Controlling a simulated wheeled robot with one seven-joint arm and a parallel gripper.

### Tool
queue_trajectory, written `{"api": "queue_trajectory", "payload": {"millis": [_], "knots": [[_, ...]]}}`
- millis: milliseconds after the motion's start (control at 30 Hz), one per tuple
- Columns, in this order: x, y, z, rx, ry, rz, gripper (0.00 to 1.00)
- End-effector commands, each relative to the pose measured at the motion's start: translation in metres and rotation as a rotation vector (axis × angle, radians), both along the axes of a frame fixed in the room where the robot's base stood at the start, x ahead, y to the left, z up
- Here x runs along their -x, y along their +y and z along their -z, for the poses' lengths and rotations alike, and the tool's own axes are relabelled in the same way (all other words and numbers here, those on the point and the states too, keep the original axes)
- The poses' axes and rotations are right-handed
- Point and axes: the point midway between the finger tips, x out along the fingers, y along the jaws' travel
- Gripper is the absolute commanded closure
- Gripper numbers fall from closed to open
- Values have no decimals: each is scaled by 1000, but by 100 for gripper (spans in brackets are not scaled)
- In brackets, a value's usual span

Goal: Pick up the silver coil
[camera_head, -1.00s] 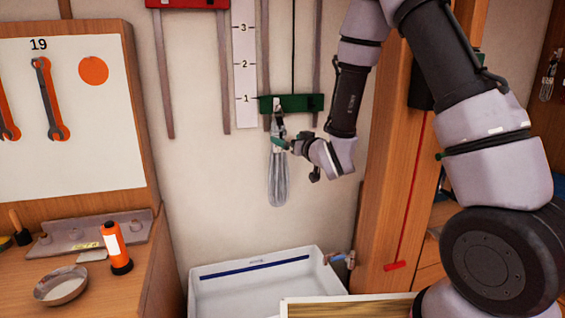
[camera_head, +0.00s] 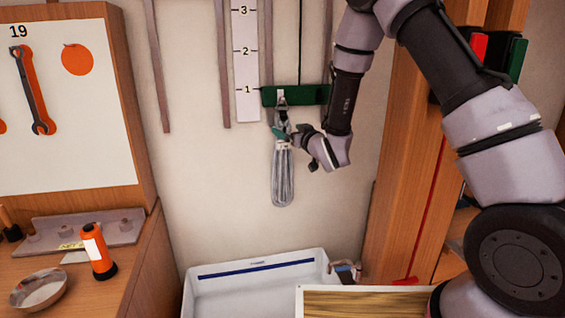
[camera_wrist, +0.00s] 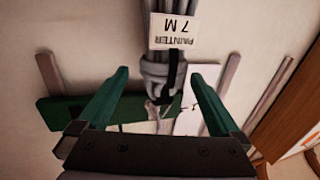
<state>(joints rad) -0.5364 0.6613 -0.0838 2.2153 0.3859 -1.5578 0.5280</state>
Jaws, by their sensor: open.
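The silver coil (camera_head: 283,175) hangs from the green bar (camera_head: 310,94) on the wall, just below the number 1 of the scale. In the wrist view the coil (camera_wrist: 165,72) shows upside down, with a white tag reading "PAINTER 7 M" and a dark strap. My gripper (camera_head: 283,135) is at the upper part of the coil. In the wrist view my gripper (camera_wrist: 158,85) is open, with one green finger on each side of the coil's bound neck and gaps between. I cannot tell how deep the coil sits between the fingers.
A white bin (camera_head: 255,290) stands on the floor below the coil. A wooden-topped box (camera_head: 365,303) is beside it. The workbench (camera_head: 150,285) at left holds an orange flashlight (camera_head: 98,252) and a metal bowl (camera_head: 38,289).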

Motion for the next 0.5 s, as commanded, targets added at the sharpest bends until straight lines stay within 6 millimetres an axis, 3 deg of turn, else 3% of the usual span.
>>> {"api": "queue_trajectory", "payload": {"millis": [233, 500], "knots": [[-28, 22, -2, -1, -1, -2, 0], [-34, 24, -3, -1, -1, -1, 0]]}}
